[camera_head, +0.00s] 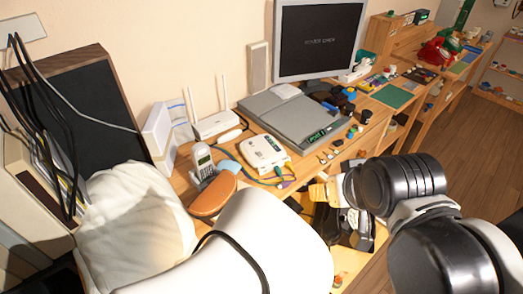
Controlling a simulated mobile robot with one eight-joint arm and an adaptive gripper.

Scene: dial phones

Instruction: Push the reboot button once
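I cannot make out a button clearly labelled reboot. A small white box (263,152) with a green plug and cable lies on the wooden desk, left of my arm. A white router (216,124) with two upright antennas stands behind it, against the wall. A flat grey console unit (295,118) sits below the monitor (318,40), which shows small pale text on a dark screen.
A cordless phone (202,163) in its cradle and a brown case (213,194) stand at the left of the desk (308,158). A white cushion-like bundle (135,225) is at the lower left. Several small items crowd the right. Open floor (465,135) lies right.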

